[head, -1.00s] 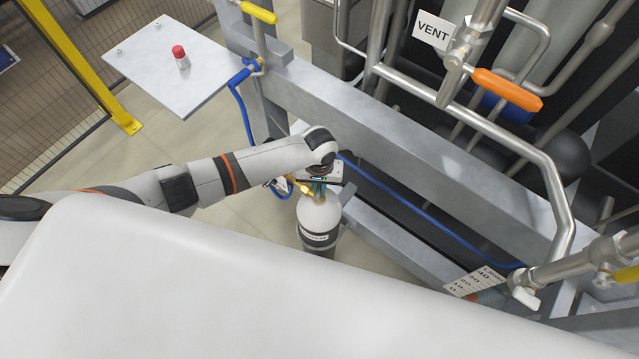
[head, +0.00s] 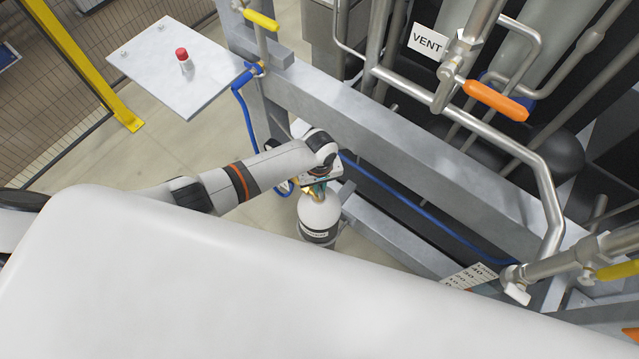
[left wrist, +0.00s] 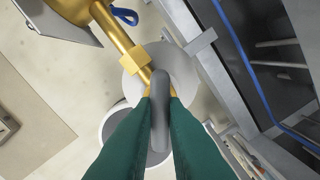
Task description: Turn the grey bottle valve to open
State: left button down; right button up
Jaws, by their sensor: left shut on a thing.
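The grey bottle (head: 318,214) stands upright below the frame beam in the head view, a dark band with a label round it. In the left wrist view its pale top (left wrist: 132,88) lies beneath a brass fitting (left wrist: 124,62). The grey valve handle (left wrist: 160,100) is an elongated grey piece over the bottle top. My left gripper (left wrist: 160,112) has its green fingers on both sides of the handle, shut on it. In the head view the left gripper (head: 318,184) is over the bottle's neck, and the wrist hides most of the valve. My right gripper is not in view.
A steel beam (head: 400,150) runs behind the bottle, with blue hose (head: 400,205) below it. A pale plate with a red button (head: 182,55) is at upper left. Pipes with an orange handle (head: 496,100) and a VENT sign (head: 428,40) are at right.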

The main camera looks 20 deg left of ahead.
pick_arm(q)
jog(key=shift+r+n+p, duration=0.1)
jog(key=shift+n+p, duration=0.6)
jog(key=shift+n, duration=0.8)
jog(key=shift+n+p, duration=0.4)
jog(key=shift+d+n, duration=0.1)
jog(key=shift+n, duration=1.3)
jog(key=c, duration=1.9)
grip_release()
jog(key=shift+n, duration=0.3)
jog(key=o, duration=0.6)
